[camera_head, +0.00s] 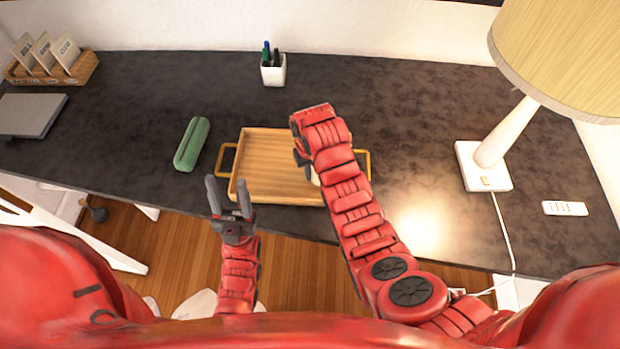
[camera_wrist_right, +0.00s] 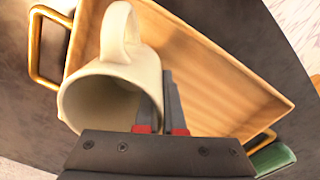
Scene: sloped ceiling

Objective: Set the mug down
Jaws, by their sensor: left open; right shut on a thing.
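A cream mug (camera_wrist_right: 140,72) is held in my right gripper (camera_wrist_right: 164,98), which is shut on its wall near the rim. In the right wrist view its opening faces the gripper and its handle points to the top of the picture. In the head view only a sliver of the mug (camera_head: 314,179) shows, beside my right gripper (camera_head: 302,153); my right arm hides the rest. The mug is over the wooden tray (camera_head: 262,165); I cannot tell whether it touches the tray. My left gripper (camera_head: 229,184) is open and empty at the tray's left front corner.
A green case (camera_head: 192,144) lies left of the tray. A pen cup (camera_head: 273,70) stands at the back. A lamp (camera_head: 484,165) and a white remote-like strip (camera_head: 565,208) are at right. A laptop (camera_head: 30,115) and card box (camera_head: 55,68) are far left. The dark desk (camera_head: 420,110) is clear between tray and lamp.

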